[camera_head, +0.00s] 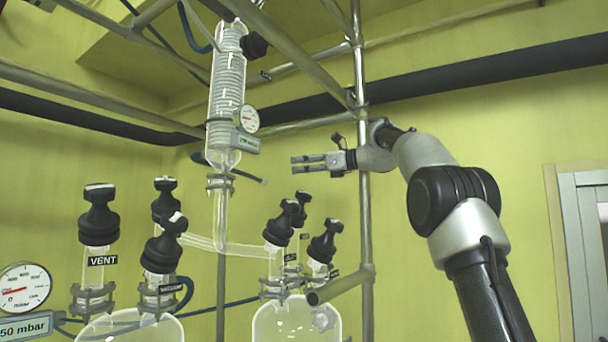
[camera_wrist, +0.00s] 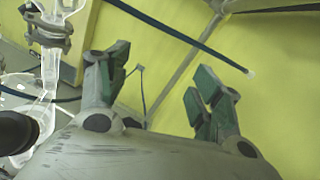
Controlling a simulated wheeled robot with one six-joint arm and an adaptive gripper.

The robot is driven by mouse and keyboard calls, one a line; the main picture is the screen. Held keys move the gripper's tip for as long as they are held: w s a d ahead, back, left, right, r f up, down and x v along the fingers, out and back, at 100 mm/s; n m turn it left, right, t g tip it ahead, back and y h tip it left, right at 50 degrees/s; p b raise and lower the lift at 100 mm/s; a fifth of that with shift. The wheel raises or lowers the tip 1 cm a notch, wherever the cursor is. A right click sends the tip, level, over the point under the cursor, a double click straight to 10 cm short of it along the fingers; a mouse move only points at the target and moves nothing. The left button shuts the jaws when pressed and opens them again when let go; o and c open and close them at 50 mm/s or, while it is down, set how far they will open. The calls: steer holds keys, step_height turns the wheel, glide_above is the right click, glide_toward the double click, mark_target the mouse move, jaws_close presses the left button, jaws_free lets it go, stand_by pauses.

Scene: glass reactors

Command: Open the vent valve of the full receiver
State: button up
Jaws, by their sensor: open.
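Two glass receivers show in the head view, one at the left (camera_head: 135,328) and one at the right (camera_head: 285,322). Only their tops are visible, so I cannot tell which is full. The left one has a black-knobbed valve (camera_head: 98,215) with a VENT label (camera_head: 102,261). The right one carries several black-knobbed valves close together; the front one (camera_head: 324,242) partly overlaps the others, and a label behind it (camera_head: 291,257) is too small to read surely. My gripper (camera_head: 296,164) is open and empty, above the right receiver's valves; its two fingers also show in the wrist view (camera_wrist: 160,75).
A glass condenser column (camera_head: 228,85) with a gauge (camera_head: 247,118) stands left of my gripper. A vertical metal post (camera_head: 362,230) runs close by my wrist, and a horizontal pipe end (camera_head: 330,288) juts beside the right receiver. A black knob (camera_wrist: 15,132) shows in the wrist view.

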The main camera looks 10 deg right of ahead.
mark_target(306, 193)
steer(key=shift+s+a+m+t, duration=0.1)
steer(key=shift+s+m+t, duration=0.2)
steer(key=shift+m+t, duration=0.15)
steer(key=s+d+f+m+t+h, duration=0.3)
steer(key=s+f+m+t+h, duration=0.2)
steer(key=s+f+m+h, duration=0.3)
steer(key=shift+m+y, duration=0.25)
steer(key=shift+y, duration=0.25)
steer(key=x, duration=0.5)
steer(key=d+f+x, duration=0.1)
steer(key=x, duration=0.2)
steer(key=shift+w+a, duration=0.15)
steer(key=shift+w, duration=0.4)
steer(key=shift+r, duration=0.1)
steer(key=c, duration=1.1)
steer(key=shift+o, duration=0.2)
steer(key=shift+n+y, duration=0.4)
steer(key=shift+n, duration=0.1)
